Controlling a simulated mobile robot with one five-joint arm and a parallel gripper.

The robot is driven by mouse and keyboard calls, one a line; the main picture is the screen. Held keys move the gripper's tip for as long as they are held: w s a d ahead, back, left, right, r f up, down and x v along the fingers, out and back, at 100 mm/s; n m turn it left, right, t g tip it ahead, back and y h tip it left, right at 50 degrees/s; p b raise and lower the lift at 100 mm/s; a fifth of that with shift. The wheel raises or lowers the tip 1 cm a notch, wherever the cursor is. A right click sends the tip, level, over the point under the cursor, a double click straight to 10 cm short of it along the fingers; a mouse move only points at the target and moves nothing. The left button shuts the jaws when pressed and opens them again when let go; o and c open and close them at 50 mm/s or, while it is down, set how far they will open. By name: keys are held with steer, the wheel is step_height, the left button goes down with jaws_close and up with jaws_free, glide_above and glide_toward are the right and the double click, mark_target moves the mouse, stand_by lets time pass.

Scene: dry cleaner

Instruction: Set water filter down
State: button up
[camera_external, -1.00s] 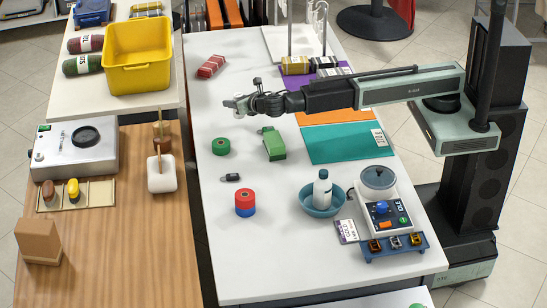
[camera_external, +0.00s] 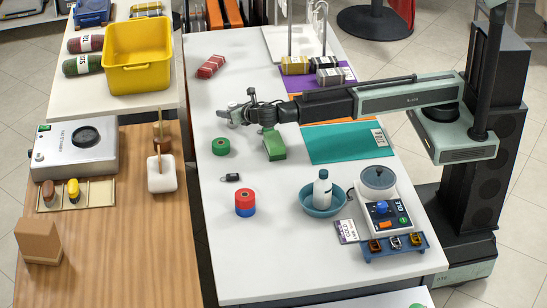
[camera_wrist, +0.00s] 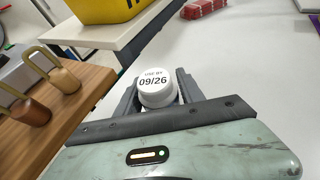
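The water filter (camera_wrist: 154,88), a white round piece with "USE BY 09/26" on its top, sits between the two dark fingers of my gripper (camera_wrist: 156,96) in the wrist view. The fingers are closed against its sides. In the external view my gripper (camera_external: 229,116) is low over the far left part of the white table (camera_external: 215,270), above and left of a green block. There the filter is small and hard to tell from the fingers. I cannot tell whether its underside touches the table.
A green roll (camera_external: 221,146) and the green block (camera_external: 274,144) lie just in front of my gripper. The wooden counter (camera_external: 150,240) stands to the left across a gap. White tabletop left of the gripper is bare.

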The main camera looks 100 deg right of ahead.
steer(key=shift+o, duration=0.6)
steer(key=shift+r, duration=0.1)
steer(key=shift+r+p, duration=0.25)
steer(key=shift+p, duration=0.1)
steer(key=p+v, duration=0.4)
steer(key=v, duration=0.8)
